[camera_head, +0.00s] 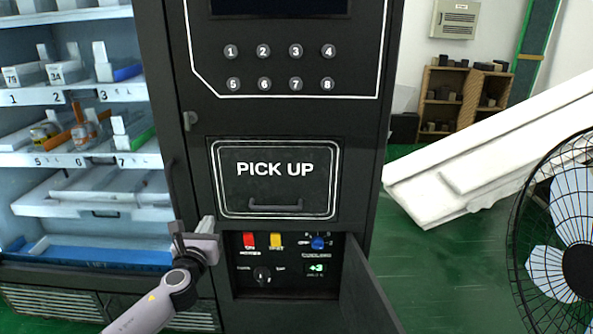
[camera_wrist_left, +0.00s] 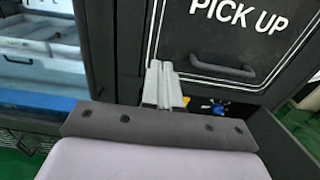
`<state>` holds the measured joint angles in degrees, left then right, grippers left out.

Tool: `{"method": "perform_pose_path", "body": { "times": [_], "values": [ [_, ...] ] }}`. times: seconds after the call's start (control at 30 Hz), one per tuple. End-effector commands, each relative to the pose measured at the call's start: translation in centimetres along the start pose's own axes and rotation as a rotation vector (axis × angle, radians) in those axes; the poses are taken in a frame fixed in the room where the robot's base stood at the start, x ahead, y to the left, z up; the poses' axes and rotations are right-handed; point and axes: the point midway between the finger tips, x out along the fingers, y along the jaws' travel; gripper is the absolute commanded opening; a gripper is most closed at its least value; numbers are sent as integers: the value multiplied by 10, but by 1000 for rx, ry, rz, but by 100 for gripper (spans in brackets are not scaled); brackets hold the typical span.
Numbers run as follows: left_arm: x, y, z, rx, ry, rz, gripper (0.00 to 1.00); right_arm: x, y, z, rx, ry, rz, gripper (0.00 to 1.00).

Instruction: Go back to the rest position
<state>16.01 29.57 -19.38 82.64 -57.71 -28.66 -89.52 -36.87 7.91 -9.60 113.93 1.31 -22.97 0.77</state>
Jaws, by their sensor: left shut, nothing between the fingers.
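My left gripper (camera_head: 207,226) is shut and empty. It is in front of the black vending machine (camera_head: 350,130), just left of an open control compartment and below the left edge of the PICK UP door (camera_head: 275,195). In the left wrist view, its fingers (camera_wrist_left: 161,80) are together, pointing toward the machine front. The right gripper is in neither view.
The compartment holds a red switch (camera_head: 249,240), a yellow switch (camera_head: 276,241), a blue knob (camera_head: 318,243) and a black dial (camera_head: 262,274). Its door (camera_head: 368,290) hangs open to the right. Product shelves (camera_head: 80,160) stand left. A fan (camera_head: 565,230) stands right.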

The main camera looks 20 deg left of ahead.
Motion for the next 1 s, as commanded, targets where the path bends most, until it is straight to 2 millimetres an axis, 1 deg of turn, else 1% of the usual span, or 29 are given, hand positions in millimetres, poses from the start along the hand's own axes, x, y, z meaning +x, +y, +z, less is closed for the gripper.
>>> {"method": "perform_pose_path", "body": {
  "times": [0.07,0.17,0.27,0.3,0.37,0.4,0.47,0.5,0.57,0.6,0.67,0.7,0.8,0.9,1.0],
  "values": [
    [-2,-1,-2,-15,7,-2,0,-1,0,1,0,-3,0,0],
    [-14,-8,-16,-123,51,-16,0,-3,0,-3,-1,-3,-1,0],
    [-42,-23,-43,-371,149,-27,0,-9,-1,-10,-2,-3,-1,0],
    [-58,-30,-55,-504,200,-25,0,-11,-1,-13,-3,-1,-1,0],
    [-85,-41,-74,-724,284,-9,0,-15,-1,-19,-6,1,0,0],
    [-104,-48,-86,-874,339,11,0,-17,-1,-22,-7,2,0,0],
    [-132,-58,-100,-1098,418,55,0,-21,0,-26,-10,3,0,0],
    [-152,-64,-108,-1246,468,93,0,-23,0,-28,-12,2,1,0],
    [-181,-72,-117,-1468,536,161,0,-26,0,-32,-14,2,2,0],
    [-201,-77,-122,-1615,578,217,0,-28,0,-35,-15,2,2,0],
    [-229,-83,-126,-1831,629,312,0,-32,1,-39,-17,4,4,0],
    [-248,-86,-127,-1971,657,381,0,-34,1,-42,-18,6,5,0],
    [-287,-92,-126,-2284,697,562,0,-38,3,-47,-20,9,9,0],
    [-317,-96,-123,-2523,703,724,0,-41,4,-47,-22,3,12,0],
    [-334,-97,-120,-2677,691,839,0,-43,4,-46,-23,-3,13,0]
  ]
}}
